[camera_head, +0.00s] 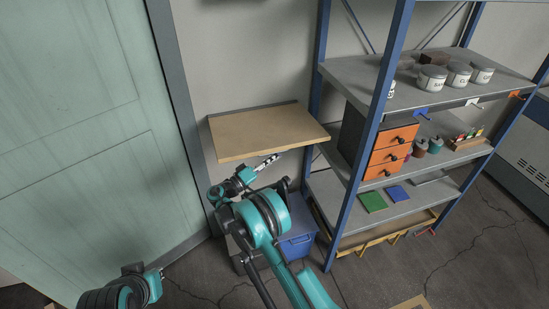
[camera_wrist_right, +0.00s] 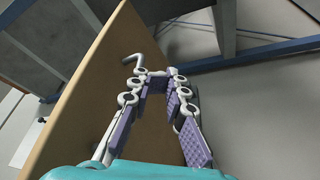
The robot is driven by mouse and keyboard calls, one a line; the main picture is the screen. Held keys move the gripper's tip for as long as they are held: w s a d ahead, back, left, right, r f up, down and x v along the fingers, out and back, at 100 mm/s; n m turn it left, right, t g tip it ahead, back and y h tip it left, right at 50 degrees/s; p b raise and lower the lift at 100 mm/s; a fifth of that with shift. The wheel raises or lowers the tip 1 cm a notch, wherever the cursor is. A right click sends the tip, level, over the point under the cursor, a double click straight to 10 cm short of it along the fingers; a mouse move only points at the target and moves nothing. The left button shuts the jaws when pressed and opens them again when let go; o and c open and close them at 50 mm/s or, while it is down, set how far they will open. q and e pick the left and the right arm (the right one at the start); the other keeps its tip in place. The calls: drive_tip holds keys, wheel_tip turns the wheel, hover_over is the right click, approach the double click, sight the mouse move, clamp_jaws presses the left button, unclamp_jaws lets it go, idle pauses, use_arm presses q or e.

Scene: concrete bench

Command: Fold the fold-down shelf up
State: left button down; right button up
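The fold-down shelf (camera_head: 265,130) is a light wooden board on the wall between the door and the blue rack. It sticks out about level, with its back edge along the wall. My right gripper (camera_head: 270,160) is just below its front edge in the head view. In the right wrist view the board (camera_wrist_right: 85,85) fills the left side, and a bent metal rod (camera_wrist_right: 140,60) shows on it near the fingertips. The right fingers (camera_wrist_right: 160,82) are apart, with no object visible between them; I cannot tell whether they touch the board.
A blue-framed rack (camera_head: 375,125) stands close to the right of the shelf, holding cans (camera_head: 432,78) and orange drawers (camera_head: 390,152). A green door (camera_head: 90,130) is at left. A blue bin (camera_head: 298,240) is below the shelf. The wall above the shelf is clear.

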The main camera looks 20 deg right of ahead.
idle(0.3)
drive_tip(key=v, duration=0.9)
drive_tip(key=shift+r, duration=0.2)
idle(0.4)
drive_tip(key=shift+s, duration=0.15)
drive_tip(key=v, duration=1.2)
drive_tip(key=shift+a+f, duration=0.1)
drive_tip(key=shift+f, duration=0.05)
